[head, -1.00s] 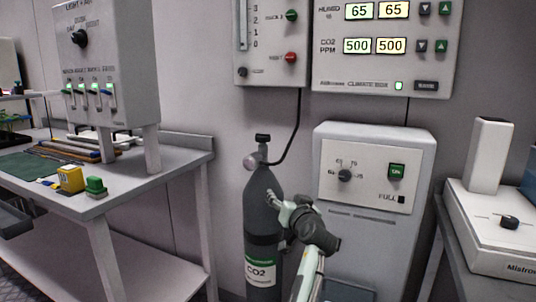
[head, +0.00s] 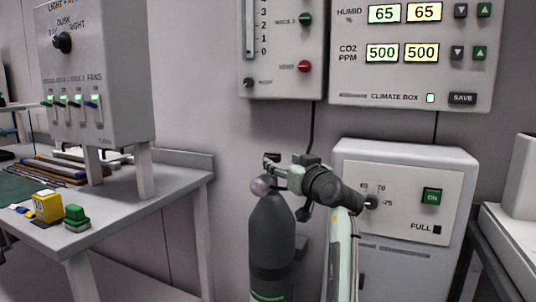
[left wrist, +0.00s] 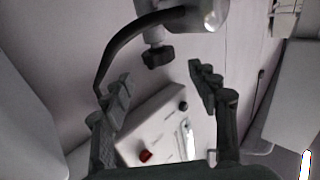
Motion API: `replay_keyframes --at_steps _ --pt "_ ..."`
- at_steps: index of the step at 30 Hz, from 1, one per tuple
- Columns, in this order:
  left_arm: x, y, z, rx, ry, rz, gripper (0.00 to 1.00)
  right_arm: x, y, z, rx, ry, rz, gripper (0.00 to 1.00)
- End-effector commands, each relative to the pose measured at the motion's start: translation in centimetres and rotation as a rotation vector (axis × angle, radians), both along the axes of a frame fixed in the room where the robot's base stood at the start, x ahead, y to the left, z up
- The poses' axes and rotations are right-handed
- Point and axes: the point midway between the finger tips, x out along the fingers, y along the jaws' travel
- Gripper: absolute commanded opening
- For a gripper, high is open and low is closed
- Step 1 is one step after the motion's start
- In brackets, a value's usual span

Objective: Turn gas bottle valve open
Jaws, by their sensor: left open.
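The dark grey gas bottle (head: 271,232) stands upright against the wall, with a green CO2 label low on it. Its black valve knob (head: 270,158) is at the top, partly overlapped by my left gripper (head: 284,168). In the left wrist view the knob (left wrist: 157,57) hangs below the grey valve body (left wrist: 207,14). My left gripper (left wrist: 160,90) is open there and empty. The knob lies just beyond the gap between its fingertips, and I see no contact. My right gripper is not in view.
A black hose (left wrist: 118,45) runs from the valve up to a wall box (head: 283,60). A white cabinet (head: 405,160) stands right of the bottle. A bench (head: 125,232) with a yellow block (head: 47,206) and a green block (head: 76,217) is on the left.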

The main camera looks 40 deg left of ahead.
Motion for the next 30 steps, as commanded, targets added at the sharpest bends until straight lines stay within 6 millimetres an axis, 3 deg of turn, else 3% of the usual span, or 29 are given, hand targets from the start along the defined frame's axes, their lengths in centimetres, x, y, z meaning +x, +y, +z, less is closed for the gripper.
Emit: replay_keyframes --at_steps 7,15,27,30 --pt "1.5 2.6 0.2 0.001 0.001 0.002 0.6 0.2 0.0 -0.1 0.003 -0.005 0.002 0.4" --pt "3.6 5.8 0.1 0.002 0.001 0.0 0.6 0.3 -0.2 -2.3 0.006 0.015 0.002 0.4" --pt "4.0 6.6 0.0 -0.001 0.001 -0.001 0.6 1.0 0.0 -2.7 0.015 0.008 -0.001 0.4" --pt "4.0 6.6 0.0 -0.001 0.001 -0.001 0.47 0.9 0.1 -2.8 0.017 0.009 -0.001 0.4"
